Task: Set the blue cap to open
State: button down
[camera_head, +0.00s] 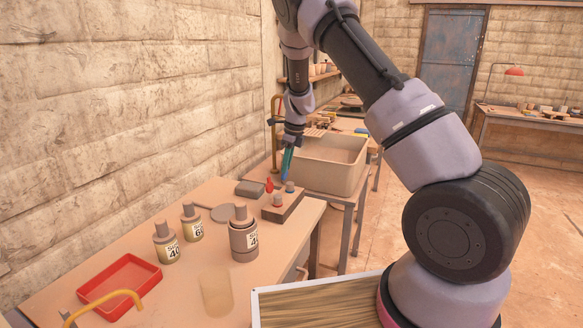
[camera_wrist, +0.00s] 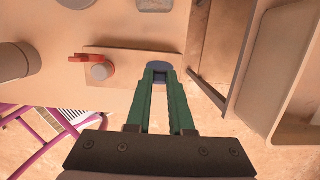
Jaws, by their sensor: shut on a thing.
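The blue cap (camera_wrist: 159,66) shows between and just beyond the green fingertips of my gripper (camera_wrist: 160,76) in the wrist view. The fingers are shut on it, and they hide much of it. The cap is at the edge of a brown block (camera_wrist: 122,55). In the head view, my gripper (camera_head: 287,172) points down at the block (camera_head: 285,207) near the bin's left end, and the blue shows small at its tip. Whether the cap stands open or closed cannot be told.
A red-handled valve (camera_wrist: 102,68) sits on the block left of the fingers. A beige bin (camera_head: 318,168) stands close behind. Several bottles, including a jar (camera_head: 243,238), and a red tray (camera_head: 120,286) stand on the bench nearer me.

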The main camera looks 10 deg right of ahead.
jog(key=shift+w+a+f+g+h, duration=0.1)
jog(key=shift+w+a+g+h, duration=0.3)
jog(key=shift+h, duration=0.45)
jog(key=shift+w+a+g+h, duration=0.2)
jog(key=shift+a+g+h, duration=0.3)
jog(key=shift+g+h, duration=0.3)
jog(key=c, duration=0.8)
grip_release()
notch_tip(320, 180, up, 11)
jog(key=a, duration=0.1)
jog(key=shift+w+a+f, duration=0.15)
jog(key=shift+w, duration=0.3)
